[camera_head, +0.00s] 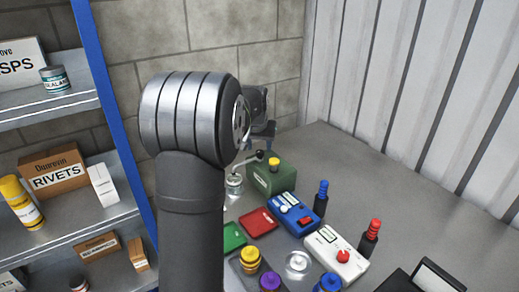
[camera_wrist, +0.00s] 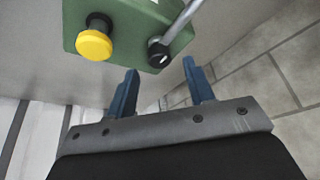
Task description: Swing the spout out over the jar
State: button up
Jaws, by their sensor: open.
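A green box (camera_head: 272,178) with a yellow cap stands on the bench in the head view. It also fills the top of the wrist view (camera_wrist: 118,18). A metal spout (camera_head: 244,161) runs left from a black knob at the box; in the wrist view the spout (camera_wrist: 182,22) runs up and right. A clear jar (camera_head: 234,184) stands left of the box. The spout's end appears near the jar, but I cannot tell if it is over it. My gripper (camera_wrist: 160,66) is open and empty, its blue fingertips either side of the black knob, apparently apart from it.
My arm hides part of the bench. A blue-and-white device (camera_head: 295,213), a red tray (camera_head: 258,221), a white device (camera_head: 334,255) and several bottles crowd the bench front. A shelf (camera_head: 70,220) stands left, and a corrugated wall (camera_head: 420,90) right.

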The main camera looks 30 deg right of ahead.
aim_at(260, 152)
jog(key=v, duration=1.4)
jog(key=shift+a+r, duration=0.2)
jog(key=shift+r, duration=0.15)
jog(key=shift+s+f, duration=0.1)
jog(key=x, duration=1.7)
jog(key=shift+d+f, duration=0.1)
jog(key=shift+d, duration=0.05)
jog(key=shift+f, duration=0.2)
jog(key=shift+r+m+h, duration=0.2)
jog(key=shift+m+h, duration=0.1)
jog(key=shift+m, duration=0.3)
jog(key=m+g, duration=0.1)
jog(key=m, duration=0.1)
jog(key=m+g, duration=0.1)
jog(key=m, duration=0.1)
jog(key=shift+w+m+h, duration=0.25)
jog(key=shift+m+h, duration=0.05)
jog(key=shift+r+m, duration=0.15)
jog(key=shift+m, duration=0.15)
jog(key=v, duration=1.2)
jog(key=shift+a+r, duration=0.15)
jog(key=shift+a, duration=0.15)
